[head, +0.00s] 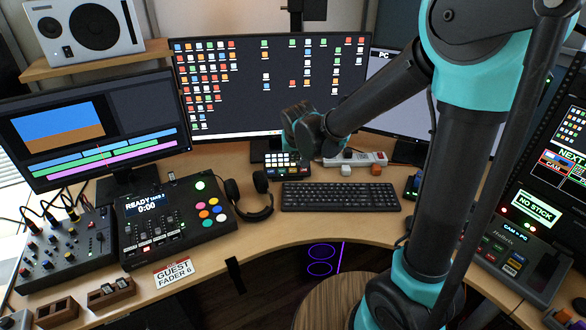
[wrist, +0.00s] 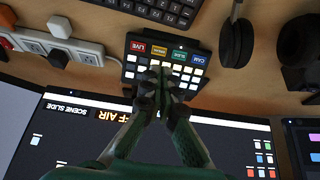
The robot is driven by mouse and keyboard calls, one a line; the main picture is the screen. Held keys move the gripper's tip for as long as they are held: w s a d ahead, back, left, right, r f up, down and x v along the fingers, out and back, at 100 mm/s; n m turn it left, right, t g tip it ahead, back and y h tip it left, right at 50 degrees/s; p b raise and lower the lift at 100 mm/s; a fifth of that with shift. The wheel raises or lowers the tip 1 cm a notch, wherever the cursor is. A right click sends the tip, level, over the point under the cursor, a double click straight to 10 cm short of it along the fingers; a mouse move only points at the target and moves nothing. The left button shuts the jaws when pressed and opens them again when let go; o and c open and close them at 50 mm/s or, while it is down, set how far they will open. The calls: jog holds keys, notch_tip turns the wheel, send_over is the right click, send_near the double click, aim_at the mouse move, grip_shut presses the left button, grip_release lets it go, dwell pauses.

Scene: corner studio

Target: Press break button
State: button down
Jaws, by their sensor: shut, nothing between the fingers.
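A small black button pad (wrist: 165,65) lies on the desk in the wrist view. Its labelled keys are a red LIVE key (wrist: 138,46), an orange key (wrist: 159,51) with lettering too small to read surely, a green key (wrist: 179,55) and a blue CAM key (wrist: 198,59). Rows of white lit keys lie beside them. My gripper (wrist: 161,74) is shut and empty, its tips over the white keys near the orange key. I cannot tell whether they touch. In the head view, the pad (head: 276,164) sits below the middle monitor, with my gripper (head: 303,150) over its right side.
A keyboard (head: 340,197) lies in front of the pad. A white power strip (head: 355,160) with plugs is to its right, headphones (head: 250,198) to its left. The middle monitor (head: 230,100) stands close behind. A mixer console (head: 175,220) is further left.

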aim_at(293, 170)
jog(key=x, duration=1.1)
jog(key=shift+w+r, duration=0.1)
jog(key=shift+r, duration=0.05)
jog(key=shift+w+a+f, duration=0.1)
jog(key=shift+w+f, duration=0.3)
jog(key=shift+f, duration=0.15)
jog(key=shift+r, duration=0.1)
